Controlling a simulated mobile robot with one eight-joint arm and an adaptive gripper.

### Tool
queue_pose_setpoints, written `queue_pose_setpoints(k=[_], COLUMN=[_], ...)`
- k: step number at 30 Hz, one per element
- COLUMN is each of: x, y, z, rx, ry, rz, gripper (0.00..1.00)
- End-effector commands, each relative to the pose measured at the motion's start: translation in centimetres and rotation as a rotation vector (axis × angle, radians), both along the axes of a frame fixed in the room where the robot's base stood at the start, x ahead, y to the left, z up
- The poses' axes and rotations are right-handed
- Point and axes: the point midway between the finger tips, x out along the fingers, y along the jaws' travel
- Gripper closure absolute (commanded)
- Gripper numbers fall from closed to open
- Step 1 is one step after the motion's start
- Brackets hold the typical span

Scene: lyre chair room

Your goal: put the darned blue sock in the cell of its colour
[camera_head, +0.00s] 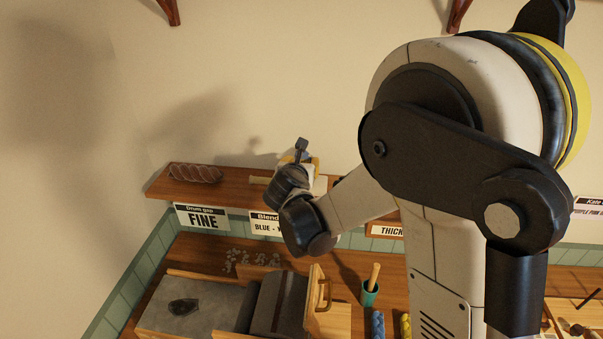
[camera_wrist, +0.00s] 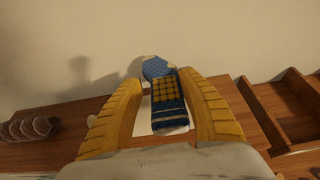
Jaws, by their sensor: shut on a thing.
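The darned blue sock (camera_wrist: 168,112) has a yellow checked patch, dark stripes and a light blue end. My gripper (camera_wrist: 163,82) is shut on it, with a yellow finger on each side, and holds it in front of the pale wall, over the wooden shelf. In the head view my gripper (camera_head: 302,160) is above the shelf, left of the middle; the sock is hardly visible there. Wooden compartments (camera_wrist: 262,108) show at the right of the wrist view. Their insides are mostly out of sight and I cannot tell any cell's colour.
A shelf (camera_head: 230,190) carries a ridged pale roll (camera_head: 195,172) at its left end. Signs hang below, one reading FINE (camera_head: 202,217). On the bench stand a wooden machine with a dark drum (camera_head: 275,302) and a green cup (camera_head: 370,294). My arm hides the right part of the shelf.

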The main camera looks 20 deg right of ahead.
Motion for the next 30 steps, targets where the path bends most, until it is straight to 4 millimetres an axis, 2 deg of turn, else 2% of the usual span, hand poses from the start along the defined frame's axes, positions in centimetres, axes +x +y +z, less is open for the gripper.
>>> queue_pose_setpoints(k=[3, 6, 30], x=[0.1, 0.0, 0.0], y=[0.0, 0.0, 0.0], z=[-2.1, -2.8, -4.1], rx=[0.0, 0.0, 0.0], ry=[0.0, 0.0, 0.0], rz=[0.0, 0.0, 0.0], gripper=[0.77, 0.77, 0.77])
